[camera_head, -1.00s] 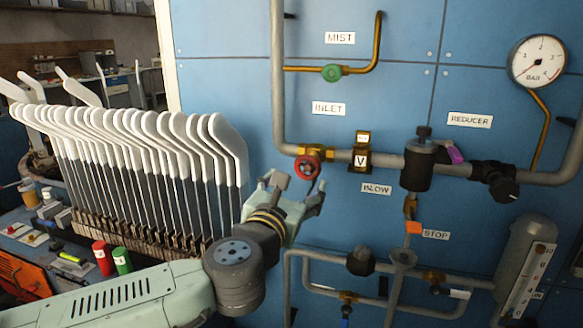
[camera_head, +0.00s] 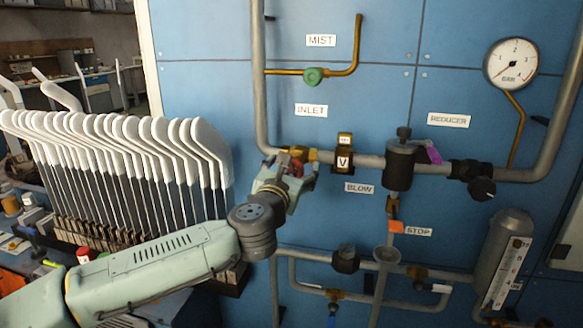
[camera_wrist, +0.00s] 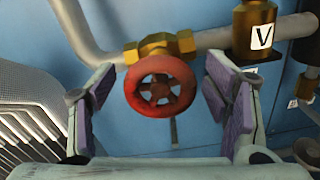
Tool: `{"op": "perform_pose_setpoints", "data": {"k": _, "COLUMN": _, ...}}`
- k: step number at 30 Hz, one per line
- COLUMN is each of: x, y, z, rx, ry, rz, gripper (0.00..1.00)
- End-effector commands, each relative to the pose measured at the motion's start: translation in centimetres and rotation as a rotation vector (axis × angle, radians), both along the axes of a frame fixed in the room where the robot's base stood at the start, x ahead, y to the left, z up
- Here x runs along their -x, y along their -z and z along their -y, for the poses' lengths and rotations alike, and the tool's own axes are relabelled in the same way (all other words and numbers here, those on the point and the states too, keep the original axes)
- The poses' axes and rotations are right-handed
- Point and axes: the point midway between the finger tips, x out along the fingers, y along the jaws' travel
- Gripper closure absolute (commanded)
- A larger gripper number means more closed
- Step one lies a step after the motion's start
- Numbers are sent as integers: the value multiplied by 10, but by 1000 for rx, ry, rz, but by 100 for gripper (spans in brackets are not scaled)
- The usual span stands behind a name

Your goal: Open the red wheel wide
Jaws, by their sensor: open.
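The red wheel (camera_wrist: 160,87) is a spoked handwheel on a brass valve (camera_wrist: 158,47), below the INLET label (camera_head: 311,110). In the wrist view it sits between the open fingers of my gripper (camera_wrist: 162,97), with a gap on each side. The purple pads of the fingers do not touch it. In the head view my gripper (camera_head: 293,178) is in front of the valve and hides most of the wheel. How far the wheel is turned cannot be told.
A grey pipe (camera_head: 260,80) runs down and then right to a brass block marked V (camera_head: 344,160) and a black reducer (camera_head: 399,168). White sock boards (camera_head: 190,150) stand in a row at the left. The blue wall panel (camera_head: 200,60) is close behind.

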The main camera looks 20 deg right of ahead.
Motion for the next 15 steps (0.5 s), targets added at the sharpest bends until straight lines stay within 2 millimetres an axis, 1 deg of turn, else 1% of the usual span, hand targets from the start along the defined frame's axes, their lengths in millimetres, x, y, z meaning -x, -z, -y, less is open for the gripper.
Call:
{"op": "perform_pose_setpoints", "data": {"k": 2, "x": 0, "y": 0, "z": 0, "rx": 0, "ry": 0, "rz": 0, "gripper": 30}}
{"op": "perform_pose_setpoints", "data": {"k": 15, "x": 1, "y": 0, "z": 0, "rx": 0, "ry": 0, "rz": 0, "gripper": 59}}
